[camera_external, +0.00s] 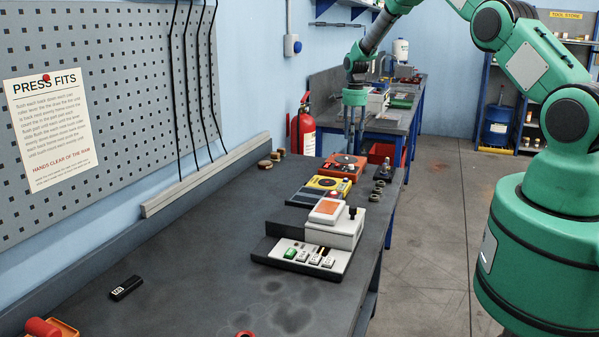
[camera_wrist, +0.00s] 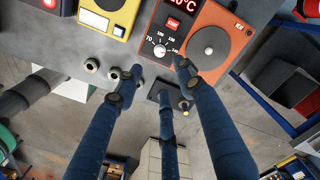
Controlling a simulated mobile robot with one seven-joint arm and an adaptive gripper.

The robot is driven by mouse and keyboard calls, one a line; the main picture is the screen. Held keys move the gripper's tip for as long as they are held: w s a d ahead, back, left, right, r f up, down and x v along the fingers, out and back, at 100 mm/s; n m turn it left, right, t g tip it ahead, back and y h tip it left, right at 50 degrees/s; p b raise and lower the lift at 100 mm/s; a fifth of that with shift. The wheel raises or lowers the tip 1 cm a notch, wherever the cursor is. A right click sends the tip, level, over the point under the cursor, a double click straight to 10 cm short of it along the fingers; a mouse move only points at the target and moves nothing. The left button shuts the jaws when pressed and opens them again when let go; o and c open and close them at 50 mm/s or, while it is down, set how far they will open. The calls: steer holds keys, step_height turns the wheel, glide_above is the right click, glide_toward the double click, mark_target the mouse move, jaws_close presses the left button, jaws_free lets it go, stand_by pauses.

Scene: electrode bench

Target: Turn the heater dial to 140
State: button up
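The heater is an orange unit with a round grey hotplate (camera_wrist: 208,48) and a red-lit display (camera_wrist: 180,4), at the top of the wrist view. Its white dial (camera_wrist: 160,51) sits on a black panel with printed numbers around it; I cannot tell exactly where it points. In the external view the orange heater (camera_external: 343,165) stands at the bench's far end. My gripper (camera_external: 354,136) hangs above and just beyond it. In the wrist view, my gripper (camera_wrist: 158,78) has its blue fingers spread, with nothing between them. The fingertips lie just below the dial in the picture.
A yellow meter (camera_external: 327,183) and a white device with an orange top (camera_external: 335,224) stand nearer on the bench. A red extinguisher (camera_external: 304,132) stands behind. The near bench is largely clear.

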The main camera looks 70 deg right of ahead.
mark_target(351, 167)
step_height(351, 167, down, 12)
steer(key=shift+f+p, duration=0.1)
steer(key=shift+p, duration=0.8)
jaws_close()
